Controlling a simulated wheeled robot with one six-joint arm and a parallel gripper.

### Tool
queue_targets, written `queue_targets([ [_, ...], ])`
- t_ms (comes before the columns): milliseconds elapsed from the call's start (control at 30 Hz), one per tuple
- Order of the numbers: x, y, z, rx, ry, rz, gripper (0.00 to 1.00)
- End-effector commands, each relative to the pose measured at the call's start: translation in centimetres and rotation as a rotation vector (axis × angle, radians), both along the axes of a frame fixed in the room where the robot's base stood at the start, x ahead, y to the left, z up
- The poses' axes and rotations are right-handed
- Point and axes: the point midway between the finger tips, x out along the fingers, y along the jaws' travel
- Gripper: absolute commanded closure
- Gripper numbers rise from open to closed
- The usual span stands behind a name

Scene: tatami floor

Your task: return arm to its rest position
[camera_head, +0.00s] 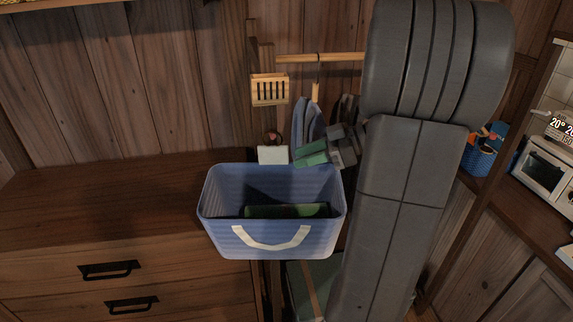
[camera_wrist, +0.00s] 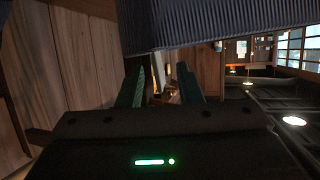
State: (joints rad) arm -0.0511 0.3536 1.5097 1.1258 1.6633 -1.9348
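My grey arm fills the right-centre of the head view and bends over at the top. My gripper (camera_head: 310,153) is beside the upper right rim of a blue basket (camera_head: 222,238) and looks slightly behind it. In the wrist view the two green fingers of my gripper (camera_wrist: 159,82) stand apart, with nothing held between them. I cannot tell whether the gripper touches the basket.
The blue basket has a white handle and a dark green thing (camera_head: 288,211) inside. A wooden drawer cabinet (camera_head: 110,215) stands left. A ribbed blue-grey surface (camera_wrist: 215,25) lies close above the fingers in the wrist view. A rail (camera_head: 335,57) with hanging cloth is behind.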

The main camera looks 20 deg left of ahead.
Motion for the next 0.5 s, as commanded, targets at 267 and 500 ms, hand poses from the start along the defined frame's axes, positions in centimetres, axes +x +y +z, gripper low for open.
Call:
queue_targets([
  [267,1.3,-4.9,1.9,-0.001,0.001,0.001,0.68],
  [500,1.7,-6.6,2.8,-0.001,0.002,0.003,0.68],
])
